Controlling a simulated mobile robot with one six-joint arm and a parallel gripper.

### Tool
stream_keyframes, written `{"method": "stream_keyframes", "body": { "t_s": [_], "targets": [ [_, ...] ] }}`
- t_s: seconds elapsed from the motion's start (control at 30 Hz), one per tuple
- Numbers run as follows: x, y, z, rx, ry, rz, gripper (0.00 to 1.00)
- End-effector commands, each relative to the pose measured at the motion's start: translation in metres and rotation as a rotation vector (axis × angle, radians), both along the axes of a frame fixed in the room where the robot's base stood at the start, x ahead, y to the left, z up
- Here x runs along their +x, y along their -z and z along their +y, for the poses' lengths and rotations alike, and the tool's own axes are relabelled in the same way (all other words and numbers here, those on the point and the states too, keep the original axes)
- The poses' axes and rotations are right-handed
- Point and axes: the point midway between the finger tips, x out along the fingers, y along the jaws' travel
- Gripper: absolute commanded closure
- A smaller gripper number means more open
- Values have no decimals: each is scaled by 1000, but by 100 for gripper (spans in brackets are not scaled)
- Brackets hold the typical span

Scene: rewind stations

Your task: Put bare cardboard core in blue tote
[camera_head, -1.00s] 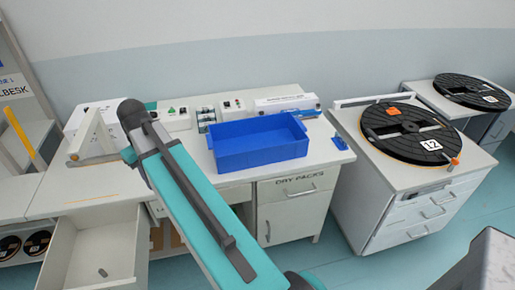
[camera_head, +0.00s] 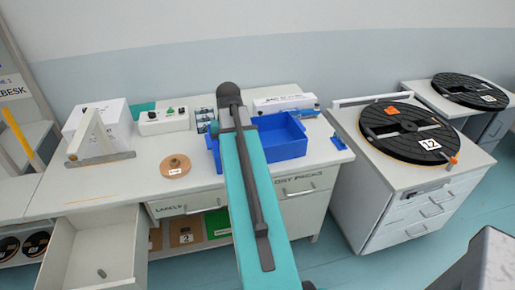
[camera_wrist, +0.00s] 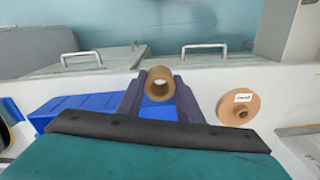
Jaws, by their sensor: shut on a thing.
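The bare cardboard core (camera_wrist: 158,84) is a short brown tube. In the wrist view it sits between the two dark fingers of my gripper (camera_wrist: 159,97), which is shut on it, with its open end facing the camera. The blue tote (camera_wrist: 75,107) shows behind and to both sides of the fingers; whether the core is directly over it I cannot tell. In the head view the blue tote (camera_head: 288,149) stands on the bench, partly covered by my arm. The gripper and core are hidden there behind the arm.
A brown flanged disc with a label (camera_head: 175,165) lies on the bench left of the tote. A white box (camera_head: 100,124), a wedge-shaped stand (camera_head: 97,142) and control boxes (camera_head: 163,121) stand farther back. A black reel (camera_head: 408,133) lies on the right cabinet. A drawer (camera_head: 95,245) is open.

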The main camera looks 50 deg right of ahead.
Motion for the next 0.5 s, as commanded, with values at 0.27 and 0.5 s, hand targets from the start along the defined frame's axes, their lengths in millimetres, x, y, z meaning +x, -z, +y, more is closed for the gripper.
{"method": "stream_keyframes", "body": {
  "t_s": [0.27, 0.5],
  "targets": [
    [-36, 3, -79, 0, 274, 0, 88],
    [-66, 7, -141, 0, 496, 0, 88]
  ]
}}
